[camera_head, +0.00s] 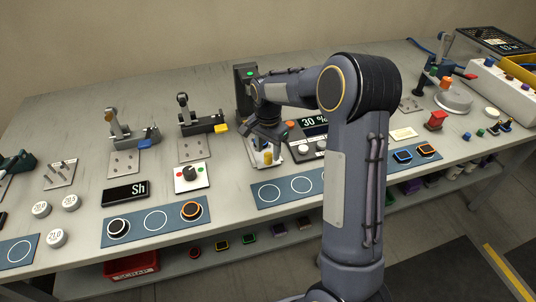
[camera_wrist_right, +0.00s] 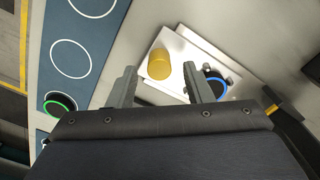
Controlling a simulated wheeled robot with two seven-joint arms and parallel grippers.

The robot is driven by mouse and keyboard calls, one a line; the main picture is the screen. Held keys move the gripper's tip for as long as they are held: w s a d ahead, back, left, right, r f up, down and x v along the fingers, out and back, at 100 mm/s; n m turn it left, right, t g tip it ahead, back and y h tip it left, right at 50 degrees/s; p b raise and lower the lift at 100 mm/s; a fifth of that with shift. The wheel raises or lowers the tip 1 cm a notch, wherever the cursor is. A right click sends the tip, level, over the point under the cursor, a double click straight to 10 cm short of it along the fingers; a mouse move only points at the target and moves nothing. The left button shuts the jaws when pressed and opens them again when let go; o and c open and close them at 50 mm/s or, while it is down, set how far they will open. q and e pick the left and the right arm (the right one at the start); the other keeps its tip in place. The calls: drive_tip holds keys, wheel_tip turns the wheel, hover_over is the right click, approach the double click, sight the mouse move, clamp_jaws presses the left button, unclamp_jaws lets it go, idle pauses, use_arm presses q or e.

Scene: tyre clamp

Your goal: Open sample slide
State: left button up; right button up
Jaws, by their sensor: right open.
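The sample slide appears to be the pale plate (camera_wrist_right: 183,50) with a yellow cylindrical knob (camera_wrist_right: 159,64); a blue-ringed dark disc (camera_wrist_right: 215,82) sits at its other side, partly hidden by a finger. In the head view the yellow knob (camera_head: 267,158) shows just below my right gripper (camera_head: 265,139). In the right wrist view my right gripper (camera_wrist_right: 160,82) is open and empty, its fingers apart on either side of the knob's line, with the knob slightly beyond the tips. I cannot tell whether they touch anything. My left gripper is not in view.
A 30 % display box (camera_head: 314,123) stands close to the right of the gripper. A dark upright unit (camera_head: 246,78) stands behind it. A blue mat with white circles (camera_head: 285,190) lies in front. Toggle clamps (camera_head: 200,122) stand to the left.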

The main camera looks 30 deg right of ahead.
drive_tip(key=shift+r, duration=2.55)
drive_tip(key=shift+s, duration=0.1)
drive_tip(key=s+a+r+n+t+y, duration=0.1)
drive_tip(key=s+a+r+n, duration=0.15)
drive_tip(key=s, duration=0.45)
drive_tip(key=s+a+r+n+t+y, duration=0.1)
drive_tip(key=s+a+r+n+t, duration=0.15)
drive_tip(key=s, duration=0.45)
drive_tip(key=s+a+r+n+t+y, duration=0.1)
drive_tip(key=s+a+r+n, duration=0.15)
drive_tip(key=s, duration=0.45)
drive_tip(key=s+a+f+n+t, duration=0.1)
drive_tip(key=s+a+f+n, duration=0.1)
drive_tip(key=s, duration=0.4)
drive_tip(key=shift+s+a+f+n+y, duration=0.4)
drive_tip(key=shift+a+n, duration=0.5)
drive_tip(key=shift+n, duration=0.35)
